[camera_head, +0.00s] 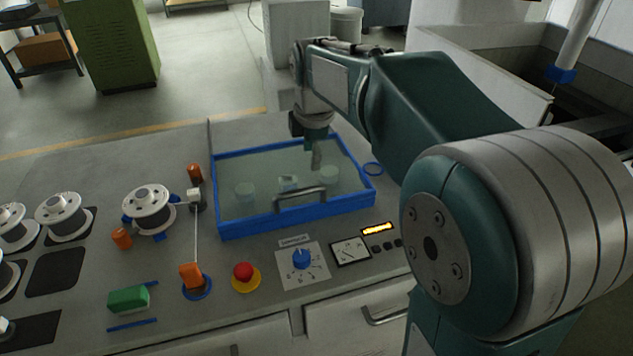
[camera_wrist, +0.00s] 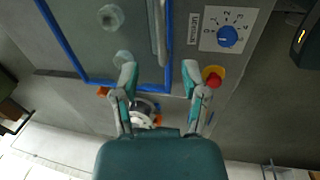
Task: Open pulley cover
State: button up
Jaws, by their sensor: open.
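The pulley cover (camera_head: 252,224) is a clear panel in a blue frame, lying shut on the grey bench top in the middle of the head view. Several pale pulleys show through it. A grey bar handle (camera_head: 300,196) is on its front side. My gripper (camera_head: 316,160) hangs above the cover's rear part, behind the handle in the picture; its fingers are partly hidden. In the wrist view my gripper (camera_wrist: 160,78) has its fingers spread, with nothing held. The cover's blue frame (camera_wrist: 58,40) and the handle (camera_wrist: 157,28) lie beyond the fingertips there.
A red stop button (camera_head: 244,271), a blue dial (camera_head: 303,258) and a meter (camera_head: 350,251) sit in front of the cover. A wire spool (camera_head: 148,204) and orange parts stand left of it.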

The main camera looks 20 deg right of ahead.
send_over(303, 190)
jog(key=s, duration=0.1)
notch_tip(303, 190, down, 5)
jog(key=f, duration=0.3)
jog(key=d+f, duration=0.1)
jog(key=shift+w+f, duration=0.4)
jog(key=shift+w+a+f, duration=0.1)
jog(key=shift+f, duration=0.25)
jog(key=shift+a, duration=0.55)
jog(key=shift+c, duration=1.3)
jog(key=c, duration=0.5)
jog(key=shift+d, duration=0.2)
grip_shut()
